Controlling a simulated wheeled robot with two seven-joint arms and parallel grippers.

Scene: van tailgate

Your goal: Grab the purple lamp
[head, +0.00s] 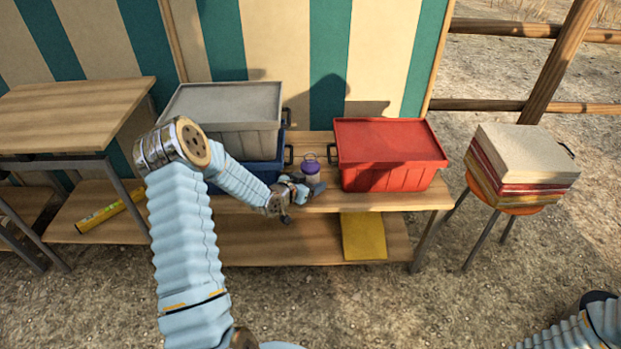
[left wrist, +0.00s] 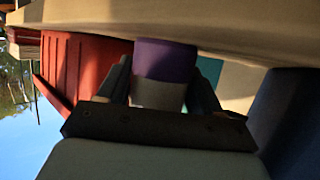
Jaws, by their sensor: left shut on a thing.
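The purple lamp (head: 310,167) is a small lantern with a thin wire handle. It stands upright on the wooden bench top, between the blue crate and the red bin. My left gripper (head: 303,186) is at its near side in the head view. In the left wrist view the lamp (left wrist: 165,62) shows purple with a grey part, between the two dark fingers of the left gripper (left wrist: 165,85), which is shut on it. The wrist picture is upside down, with the bench above. My right gripper is out of view.
The red lidded bin (head: 388,150) stands right of the lamp. A grey lidded bin (head: 225,103) sits on a blue crate (head: 262,173) to the left. A yellow item (head: 363,236) lies on the lower shelf. A stool at right holds a stack (head: 520,160).

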